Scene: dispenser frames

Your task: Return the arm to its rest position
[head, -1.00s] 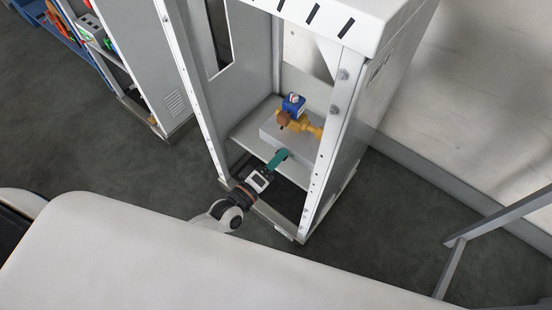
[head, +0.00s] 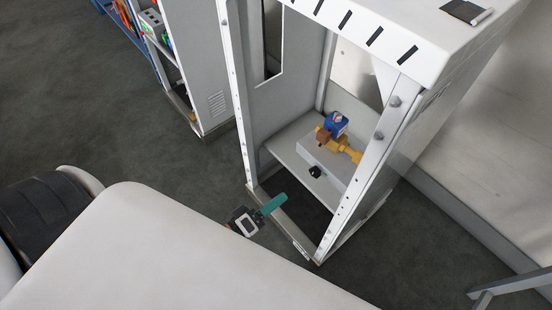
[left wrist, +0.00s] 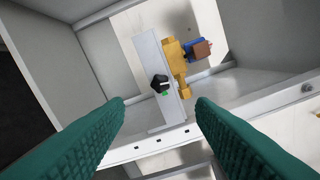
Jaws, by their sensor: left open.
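My left gripper (head: 272,205) is in front of the grey cabinet frame (head: 236,95), low near its front bottom edge, with its teal fingers pointing toward the opening. In the left wrist view its two teal fingers (left wrist: 160,112) are spread wide with nothing between them. Beyond them, inside the cabinet, is a grey block (head: 327,160) with a black knob (head: 317,171) on its front. The knob also shows in the left wrist view (left wrist: 159,84). My right gripper is not in view.
A second grey cabinet (head: 205,75) stands at the upper left, beside a shelf with coloured items (head: 155,22). A dark device (head: 467,11) lies on top of the near cabinet. Grey metal bars (head: 510,288) stand at the lower right. Open dark floor (head: 90,110) lies to the left.

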